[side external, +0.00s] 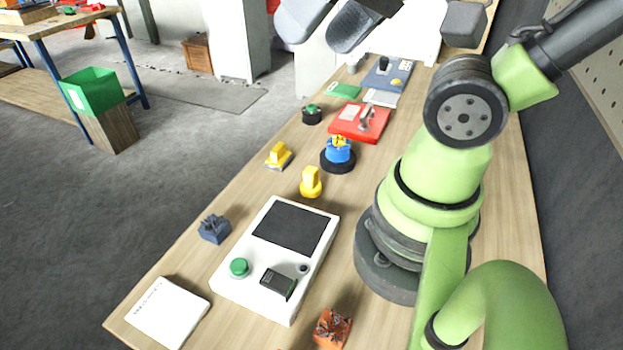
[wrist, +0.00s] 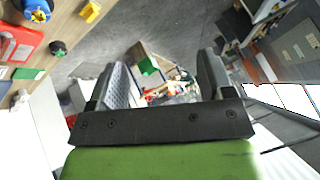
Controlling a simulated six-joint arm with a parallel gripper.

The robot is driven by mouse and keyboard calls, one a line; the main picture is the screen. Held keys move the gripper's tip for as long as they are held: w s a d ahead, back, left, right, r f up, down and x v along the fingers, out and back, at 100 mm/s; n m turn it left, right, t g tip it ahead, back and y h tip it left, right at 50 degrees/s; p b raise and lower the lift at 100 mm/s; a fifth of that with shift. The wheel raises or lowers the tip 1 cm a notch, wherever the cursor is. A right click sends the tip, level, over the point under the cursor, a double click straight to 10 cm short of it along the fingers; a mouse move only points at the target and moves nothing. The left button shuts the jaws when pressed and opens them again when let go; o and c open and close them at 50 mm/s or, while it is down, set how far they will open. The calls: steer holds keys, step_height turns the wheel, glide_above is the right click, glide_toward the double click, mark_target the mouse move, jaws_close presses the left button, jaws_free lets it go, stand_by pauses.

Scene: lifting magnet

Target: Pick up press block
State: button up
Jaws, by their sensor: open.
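No object is plainly marked as the press block, so I cannot tell which one it is. A white device (side external: 262,300) on the bench has a dark panel, a green button (side external: 239,267) and a small black block (side external: 278,284) on its front part. A dark blue block (side external: 214,229) sits left of the device, and an orange block (side external: 332,328) with dark markings sits at its front right. My gripper (side external: 335,18) is high at the top edge, partly cut off, far from these blocks. In the wrist view my gripper (wrist: 164,72) is open, with nothing between the fingers.
Two yellow pieces (side external: 311,182) (side external: 279,156), a blue-and-yellow piece on a black base (side external: 338,155) and a red box (side external: 360,122) stand along the bench. A white notepad (side external: 168,312) lies at the front left. A green bin (side external: 91,91) is off the bench.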

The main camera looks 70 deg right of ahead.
steer(key=c, duration=0.4)
steer(key=shift+o, duration=0.2)
steer(key=shift+w, duration=0.1)
steer(key=n+g+h, duration=0.2)
steer(key=n+g, duration=0.1)
steer(key=g, duration=0.4)
glide_above(311, 170)
step_height(311, 170, down, 20)
steer(key=shift+w+d+r, duration=0.1)
steer(key=shift+d+r, duration=0.05)
steer(key=shift+r, duration=0.1)
steer(key=shift+f, duration=5)
